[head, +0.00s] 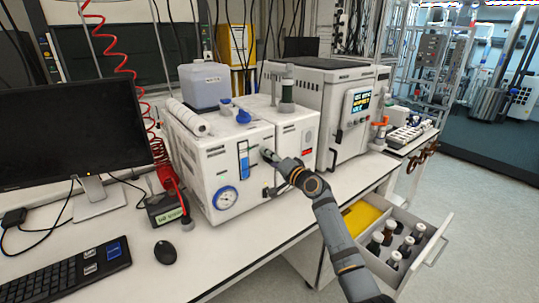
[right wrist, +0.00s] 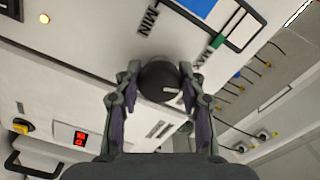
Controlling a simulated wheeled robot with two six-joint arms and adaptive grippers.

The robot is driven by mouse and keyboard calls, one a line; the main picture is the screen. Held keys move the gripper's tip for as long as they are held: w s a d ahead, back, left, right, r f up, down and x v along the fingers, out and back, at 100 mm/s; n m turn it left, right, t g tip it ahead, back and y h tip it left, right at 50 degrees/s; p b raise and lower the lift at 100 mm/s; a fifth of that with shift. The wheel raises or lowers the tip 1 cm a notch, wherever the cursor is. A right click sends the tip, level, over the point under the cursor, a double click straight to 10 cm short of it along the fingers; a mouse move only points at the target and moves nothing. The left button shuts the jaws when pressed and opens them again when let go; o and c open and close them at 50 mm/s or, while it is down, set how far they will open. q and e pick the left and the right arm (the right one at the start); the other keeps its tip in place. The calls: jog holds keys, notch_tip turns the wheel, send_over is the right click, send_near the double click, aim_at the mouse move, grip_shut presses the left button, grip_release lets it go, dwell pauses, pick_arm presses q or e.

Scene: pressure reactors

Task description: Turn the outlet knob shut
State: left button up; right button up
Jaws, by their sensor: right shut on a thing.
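My right gripper (head: 267,155) reaches the unit's front, just right of the blue flow tube (head: 243,160). In the right wrist view its two fingers (right wrist: 158,92) close on the knob from both sides. In the head view the gripper mostly hides the knob. My left gripper is not in view.
A round pressure gauge (head: 225,197) sits low on the unit's front. A second white machine (head: 335,105) with a screen stands to the right. An open drawer (head: 405,238) with several bottles juts out beneath the bench. A monitor (head: 68,128) and keyboard (head: 68,270) occupy the left.

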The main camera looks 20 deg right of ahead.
jog(key=shift+m+p, duration=0.8)
jog(key=shift+m, duration=1.2)
jog(key=o, duration=1.2)
jog(key=shift+c, duration=0.2)
jog(key=shift+s, duration=0.15)
jog(key=v, duration=1.1)
jog(key=shift+s+d, duration=0.15)
jog(key=shift+s, duration=0.2)
